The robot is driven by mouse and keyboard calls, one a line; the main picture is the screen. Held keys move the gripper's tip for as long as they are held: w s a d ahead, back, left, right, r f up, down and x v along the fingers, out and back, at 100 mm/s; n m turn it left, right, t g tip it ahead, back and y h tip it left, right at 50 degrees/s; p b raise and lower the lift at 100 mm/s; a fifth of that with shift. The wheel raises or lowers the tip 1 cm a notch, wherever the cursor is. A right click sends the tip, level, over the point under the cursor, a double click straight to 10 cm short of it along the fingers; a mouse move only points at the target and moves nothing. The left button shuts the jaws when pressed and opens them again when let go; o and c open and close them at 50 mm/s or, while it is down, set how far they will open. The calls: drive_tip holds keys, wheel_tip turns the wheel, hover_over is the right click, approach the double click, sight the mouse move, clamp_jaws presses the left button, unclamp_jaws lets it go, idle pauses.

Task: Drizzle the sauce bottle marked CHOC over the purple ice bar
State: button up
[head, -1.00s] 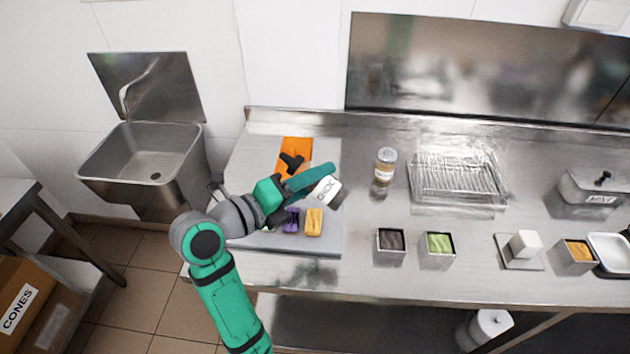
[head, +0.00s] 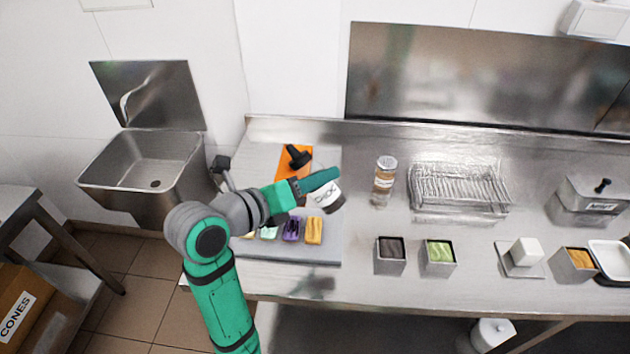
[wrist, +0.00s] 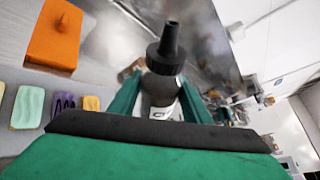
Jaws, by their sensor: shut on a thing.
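My gripper (head: 318,180) is shut on the sauce bottle marked CHOC (head: 327,197), a dark bottle with a white label. In the wrist view the nozzle (wrist: 170,45) stands up between the fingers. The purple ice bar (head: 291,230) lies on the grey board (head: 290,250), below my gripper in the picture. Dark streaks cross its top, also visible in the wrist view (wrist: 63,104).
A yellow bar (head: 314,231) and a mint bar (head: 268,232) flank the purple one. An orange block (head: 284,164) lies behind. A clear bottle with brown contents (head: 385,180), a wire rack (head: 458,188) and tubs of dark (head: 391,262) and green (head: 439,263) stuff stand to the right.

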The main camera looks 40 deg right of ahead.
drive_tip(key=shift+r, duration=0.1)
drive_tip(key=m, duration=0.1)
drive_tip(key=r+m+t+y, duration=0.1)
drive_tip(key=m, duration=0.1)
drive_tip(key=shift+t, duration=0.3)
drive_tip(key=m+t, duration=0.1)
drive_tip(key=r+m, duration=0.1)
drive_tip(key=shift+m+t+y, duration=0.3)
drive_tip(key=shift+m+t, duration=0.1)
drive_tip(key=shift+a+f, duration=0.1)
